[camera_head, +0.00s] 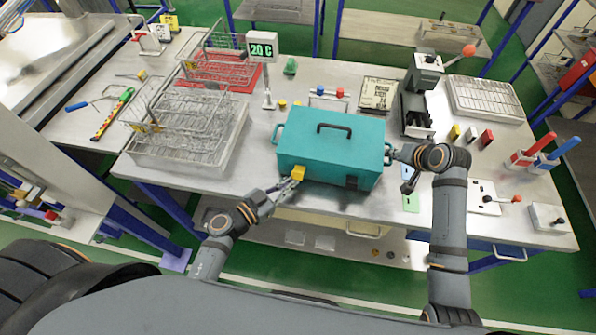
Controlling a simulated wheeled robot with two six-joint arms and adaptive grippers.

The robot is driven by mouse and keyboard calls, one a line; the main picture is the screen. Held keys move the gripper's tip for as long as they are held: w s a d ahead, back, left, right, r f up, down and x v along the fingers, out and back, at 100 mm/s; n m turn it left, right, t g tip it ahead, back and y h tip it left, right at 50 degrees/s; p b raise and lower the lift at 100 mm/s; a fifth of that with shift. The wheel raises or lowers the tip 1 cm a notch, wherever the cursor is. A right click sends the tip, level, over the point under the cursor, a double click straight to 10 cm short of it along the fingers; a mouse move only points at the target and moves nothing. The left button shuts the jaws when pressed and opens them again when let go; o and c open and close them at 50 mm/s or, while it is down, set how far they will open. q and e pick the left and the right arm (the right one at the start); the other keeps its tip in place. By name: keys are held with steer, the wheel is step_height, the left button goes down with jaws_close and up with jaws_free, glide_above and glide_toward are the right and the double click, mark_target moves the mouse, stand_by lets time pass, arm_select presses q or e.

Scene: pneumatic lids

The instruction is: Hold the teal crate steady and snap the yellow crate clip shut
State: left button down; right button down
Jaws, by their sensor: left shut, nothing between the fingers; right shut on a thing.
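The teal crate (330,150) stands upright on the metal table, with a black handle (335,129) on its closed-looking lid. The yellow clip (298,172) is on its front face near the left end. A dark clip (351,182) is on the front near the right end. My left gripper (290,183) is shut and empty, its fingertips just below and left of the yellow clip; I cannot tell whether they touch it. My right gripper (393,152) is shut on the handle at the crate's right end. Whether the yellow clip is latched is too small to tell.
Wire baskets (190,125) and a red rack (222,76) stand to the left. A "20 C" display (262,46) is behind the crate. A dark press (420,90) and a wire tray (484,98) stand at the right. Small coloured blocks (470,134) lie right of my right gripper.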

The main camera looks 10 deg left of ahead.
arm_select(q)
steer(key=shift+w+r, duration=0.25)
steer(key=shift+r, duration=0.95)
stand_by(1.0)
steer(key=shift+w+r, duration=0.6)
steer(key=shift+r, duration=0.05)
stand_by(1.1)
steer(key=shift+s+a, duration=0.1)
steer(key=shift+s, duration=2.4)
steer(key=v, duration=1.2)
